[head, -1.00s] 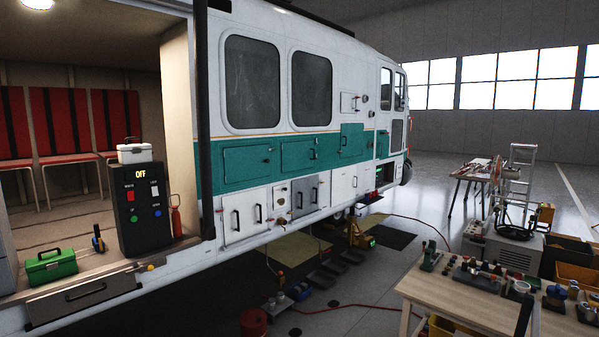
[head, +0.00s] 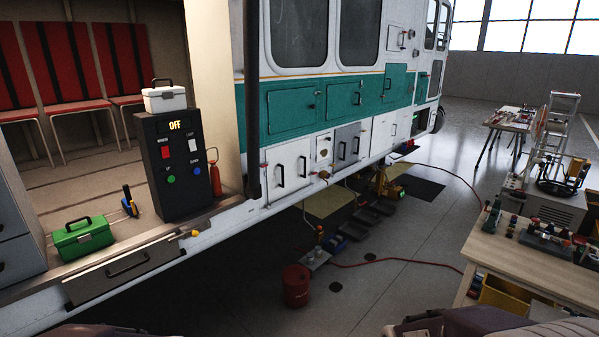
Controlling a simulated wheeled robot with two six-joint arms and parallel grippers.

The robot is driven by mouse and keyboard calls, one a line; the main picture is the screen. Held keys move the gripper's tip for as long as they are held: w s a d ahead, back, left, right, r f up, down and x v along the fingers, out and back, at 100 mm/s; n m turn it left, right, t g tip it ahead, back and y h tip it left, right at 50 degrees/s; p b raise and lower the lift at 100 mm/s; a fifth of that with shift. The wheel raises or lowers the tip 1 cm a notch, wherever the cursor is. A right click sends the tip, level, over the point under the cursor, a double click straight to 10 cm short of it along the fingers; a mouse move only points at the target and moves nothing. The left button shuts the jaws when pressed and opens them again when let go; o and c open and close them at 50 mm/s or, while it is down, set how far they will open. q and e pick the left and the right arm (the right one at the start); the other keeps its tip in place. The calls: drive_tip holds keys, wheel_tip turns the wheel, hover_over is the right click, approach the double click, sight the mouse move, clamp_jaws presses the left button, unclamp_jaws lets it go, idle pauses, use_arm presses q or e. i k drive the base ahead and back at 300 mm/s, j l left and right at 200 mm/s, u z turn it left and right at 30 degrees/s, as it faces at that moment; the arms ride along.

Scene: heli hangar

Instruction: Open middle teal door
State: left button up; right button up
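Three teal doors show along the teal band of the white vehicle's side in the head view. The middle teal door (head: 344,98) is a flat panel with a small dark handle near its right edge, and it looks closed. The left teal door (head: 291,107) is larger and looks closed. The right teal door (head: 398,83) reaches higher and looks closed too. Dark parts of my own arms show at the bottom left and bottom right edges. Neither gripper's fingers are in the picture, and nothing of mine touches the doors.
White lower doors (head: 289,167) sit under the teal band. A red drum (head: 296,285) and a red hose (head: 420,262) are on the floor. A wooden workbench (head: 535,266) with tools stands at the right. Dark floor between the vehicle and bench is partly clear.

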sight(342, 99)
drive_tip(key=i+z, duration=0.35)
drive_tip(key=i, duration=0.15)
drive_tip(key=i+j+z, duration=0.1)
drive_tip(key=i+z, duration=0.25)
drive_tip(key=i+j+z, duration=0.35)
drive_tip(key=i, duration=0.2)
drive_tip(key=i+l, duration=0.1)
drive_tip(key=i, duration=1)
drive_tip(key=i+l+u, duration=0.1)
drive_tip(key=i, duration=0.45)
drive_tip(key=i+l, duration=0.2)
drive_tip(key=i, duration=0.35)
drive_tip(key=i+l+u, duration=0.1)
drive_tip(key=i, duration=0.45)
